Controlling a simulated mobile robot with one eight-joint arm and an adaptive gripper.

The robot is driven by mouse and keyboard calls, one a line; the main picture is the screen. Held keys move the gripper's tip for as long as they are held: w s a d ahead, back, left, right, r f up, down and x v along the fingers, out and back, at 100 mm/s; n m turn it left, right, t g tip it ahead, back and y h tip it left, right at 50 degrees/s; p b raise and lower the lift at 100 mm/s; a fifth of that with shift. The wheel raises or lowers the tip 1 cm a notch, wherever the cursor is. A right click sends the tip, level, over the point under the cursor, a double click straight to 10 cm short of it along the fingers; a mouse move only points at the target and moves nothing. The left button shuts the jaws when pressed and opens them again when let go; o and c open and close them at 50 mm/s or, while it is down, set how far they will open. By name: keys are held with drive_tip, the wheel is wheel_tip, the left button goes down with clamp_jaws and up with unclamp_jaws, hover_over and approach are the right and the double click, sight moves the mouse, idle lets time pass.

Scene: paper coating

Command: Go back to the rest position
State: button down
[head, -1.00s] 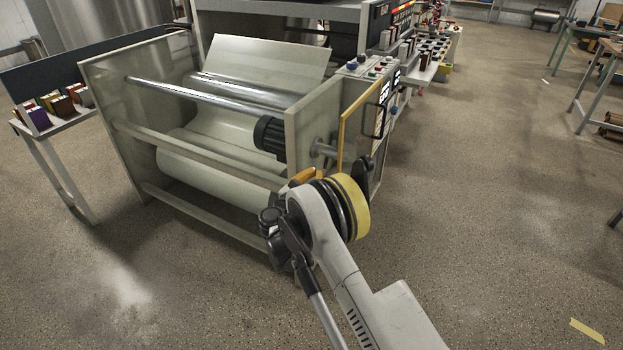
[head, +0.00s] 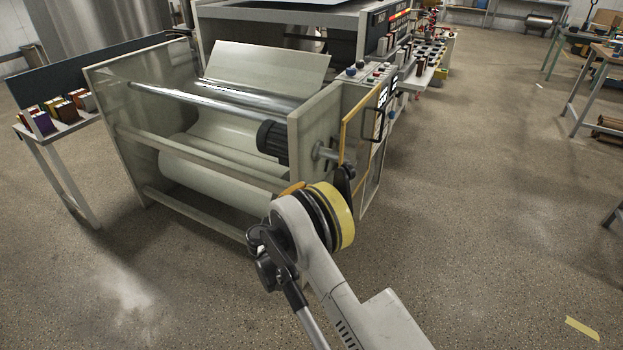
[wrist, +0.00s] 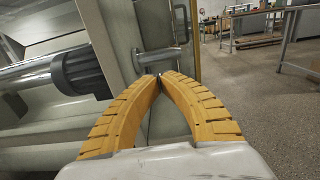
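My gripper (wrist: 158,78) shows in the wrist view with its two orange fingers curved inward and their tips meeting. No object shows between them. In the head view only a little of the orange fingers (head: 292,188) shows past my wrist, in front of the coating machine's near right corner. In the wrist view the fingers point toward the machine's side panel (wrist: 120,45) and a metal shaft fitting (wrist: 160,60). Whether the tips touch anything cannot be told.
The paper coating machine (head: 315,130) with its paper roll (head: 205,165) and dark motor (head: 272,138) stands ahead. A side table (head: 65,130) with small boxes is at left. Workbenches (head: 595,85) stand at far right.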

drive_tip(key=p+v, duration=0.2)
drive_tip(key=v, duration=0.3)
drive_tip(key=d+r+m+g+y, duration=0.1)
drive_tip(key=d+r+m+g, duration=0.2)
drive_tip(key=d+r+m, duration=0.55)
drive_tip(key=s+d+r+m+g+y, duration=0.25)
drive_tip(key=s+d+r+m, duration=0.35)
drive_tip(key=s+r, duration=0.4)
drive_tip(key=s+d+r+m+g+y, duration=0.1)
drive_tip(key=s+m+y, duration=0.2)
drive_tip(key=s+m, duration=0.4)
drive_tip(key=s+d+r+m+g+y, duration=0.1)
drive_tip(key=s+m+y, duration=0.2)
drive_tip(key=s+m, duration=0.5)
drive_tip(key=s, duration=1.3)
drive_tip(key=shift+s+d, duration=0.2)
drive_tip(key=shift+d, duration=0.1)
drive_tip(key=shift+r, duration=0.1)
